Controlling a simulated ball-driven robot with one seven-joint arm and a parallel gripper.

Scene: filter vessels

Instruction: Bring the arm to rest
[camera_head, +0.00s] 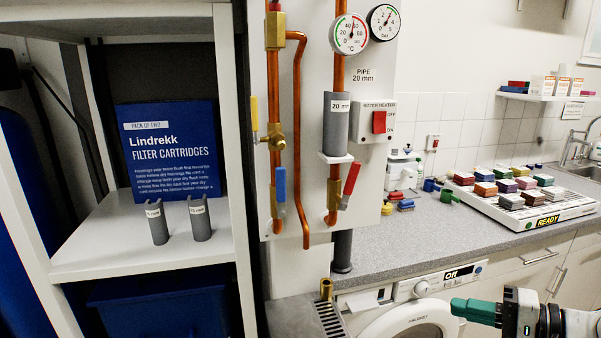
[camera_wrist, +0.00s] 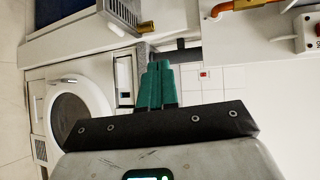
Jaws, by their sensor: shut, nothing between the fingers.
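My gripper (camera_head: 457,305) is at the lower right of the head view, in front of the washing machine and below the counter's front edge. Its green fingers point to the left. In the wrist view my gripper (camera_wrist: 157,66) shows its two green fingers side by side, shut, with nothing between them. My dark and pale arm links run off to the right edge of the head view. The rest of the arm is out of view.
The washing machine (camera_head: 412,318) and counter (camera_head: 420,236) are close to the gripper. A tray of coloured blocks (camera_head: 545,223) stands on the counter. A pipe panel (camera_head: 375,75) is left of it, then a shelf (camera_head: 110,255) with grey holders and a blue box (camera_head: 165,165).

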